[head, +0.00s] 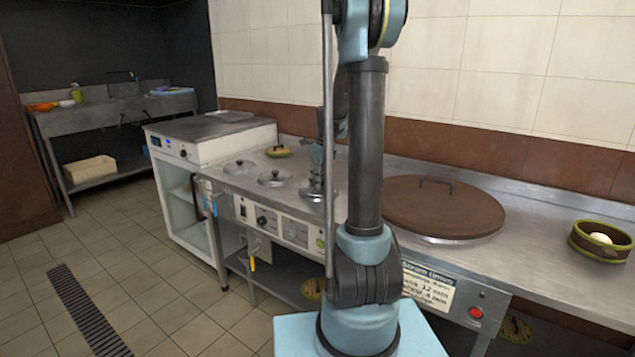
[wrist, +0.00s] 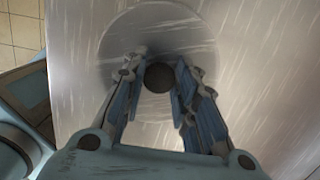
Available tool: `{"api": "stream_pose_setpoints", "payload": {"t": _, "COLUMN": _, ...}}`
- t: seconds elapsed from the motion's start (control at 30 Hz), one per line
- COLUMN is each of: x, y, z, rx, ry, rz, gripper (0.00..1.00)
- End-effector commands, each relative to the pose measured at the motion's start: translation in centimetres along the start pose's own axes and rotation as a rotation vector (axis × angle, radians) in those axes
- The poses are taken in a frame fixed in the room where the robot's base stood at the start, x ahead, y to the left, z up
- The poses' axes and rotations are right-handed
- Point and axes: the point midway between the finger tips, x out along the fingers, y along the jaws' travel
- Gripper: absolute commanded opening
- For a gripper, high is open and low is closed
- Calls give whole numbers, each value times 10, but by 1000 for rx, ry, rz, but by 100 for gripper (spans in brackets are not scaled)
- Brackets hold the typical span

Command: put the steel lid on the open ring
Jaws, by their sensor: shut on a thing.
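The steel lid (wrist: 150,30) is a round, flat disc with a dark knob (wrist: 160,77), below my gripper in the wrist view. My gripper (wrist: 157,70) is shut on the knob, one finger on each side. In the head view my gripper (head: 316,184) is over the counter, partly behind my arm, with the lid's edge (head: 309,196) beneath it. I cannot tell whether the lid rests on the steel or hangs just above it. I cannot make out an open ring in either view; my arm hides part of the counter.
Two similar knobbed lids (head: 240,166) (head: 275,178) sit on the counter to the left. A yellow-green round item (head: 278,151) lies behind them. A large brown lid (head: 442,206) is right of my arm. A banded bowl (head: 600,241) stands at far right.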

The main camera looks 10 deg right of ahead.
Motion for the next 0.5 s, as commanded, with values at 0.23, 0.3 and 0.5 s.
{"api": "stream_pose_setpoints", "payload": {"t": 0.23, "x": 4, "y": 0, "z": 0, "rx": 0, "ry": 0, "rz": 0, "gripper": 1}}
{"api": "stream_pose_setpoints", "payload": {"t": 0.3, "x": 5, "y": 0, "z": 0, "rx": 0, "ry": 0, "rz": 0, "gripper": 1}}
{"api": "stream_pose_setpoints", "payload": {"t": 0.5, "x": 7, "y": 0, "z": -1, "rx": 0, "ry": 0, "rz": 0, "gripper": 35}}
